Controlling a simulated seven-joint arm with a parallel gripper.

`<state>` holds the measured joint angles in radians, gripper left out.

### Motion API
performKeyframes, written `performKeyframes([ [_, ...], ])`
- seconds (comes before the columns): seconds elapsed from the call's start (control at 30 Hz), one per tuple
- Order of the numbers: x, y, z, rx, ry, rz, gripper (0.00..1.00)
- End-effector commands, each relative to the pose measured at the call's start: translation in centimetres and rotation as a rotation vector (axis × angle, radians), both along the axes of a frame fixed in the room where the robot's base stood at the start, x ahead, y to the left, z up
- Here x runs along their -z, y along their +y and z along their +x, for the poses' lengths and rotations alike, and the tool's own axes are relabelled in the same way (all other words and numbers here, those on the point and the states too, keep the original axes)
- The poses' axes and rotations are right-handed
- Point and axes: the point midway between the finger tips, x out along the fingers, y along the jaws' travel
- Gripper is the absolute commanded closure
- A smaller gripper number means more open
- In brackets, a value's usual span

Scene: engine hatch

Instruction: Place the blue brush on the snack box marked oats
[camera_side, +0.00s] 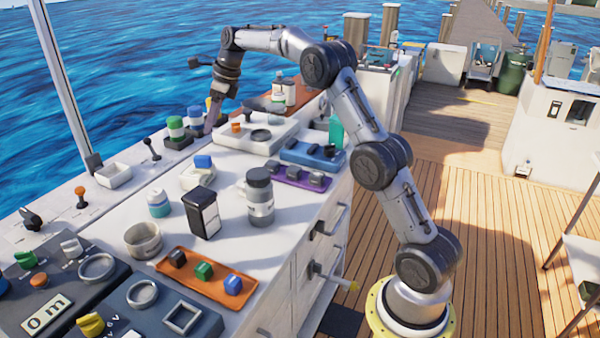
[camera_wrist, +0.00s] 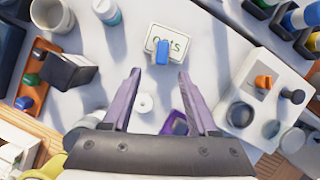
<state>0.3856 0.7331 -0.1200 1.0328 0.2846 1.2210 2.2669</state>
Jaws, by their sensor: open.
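The oats snack box (camera_wrist: 150,43) is a white block with dark lettering, ahead of my fingers in the wrist view. The blue brush (camera_wrist: 162,53) appears as a small blue block on top of it, over part of the lettering. In the side view the brush (camera_side: 203,161) sits on the pale box (camera_side: 196,180) in the middle of the counter. My gripper (camera_wrist: 160,80) is open, with two purple-grey fingers apart and nothing between them. In the side view my gripper (camera_side: 210,122) is at the counter's far side, apart from the box and brush.
A dark-lidded jar (camera_side: 260,198), a black-and-white holder (camera_side: 202,213) and a small teal-and-white bottle (camera_side: 158,204) stand near the box. An orange tray (camera_side: 190,283) holds small blocks. A white panel with knobs (camera_wrist: 258,120) lies right in the wrist view.

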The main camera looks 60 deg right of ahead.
Motion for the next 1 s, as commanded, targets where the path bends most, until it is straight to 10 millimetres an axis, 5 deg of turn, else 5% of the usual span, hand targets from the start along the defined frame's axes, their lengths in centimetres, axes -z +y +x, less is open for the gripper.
performKeyframes([
  [0.17,-3.8,3.5,-3.5,-0.262,-0.049,-0.126,0.41],
  [0.5,-8.7,11.7,-17.1,-1.062,-0.150,-0.505,0.41],
  [0.77,-7.3,15.6,-28.9,-1.688,-0.205,-0.802,0.41],
  [1.0,-2.8,17.2,-38.1,-2.211,-0.230,-1.052,0.41],
])
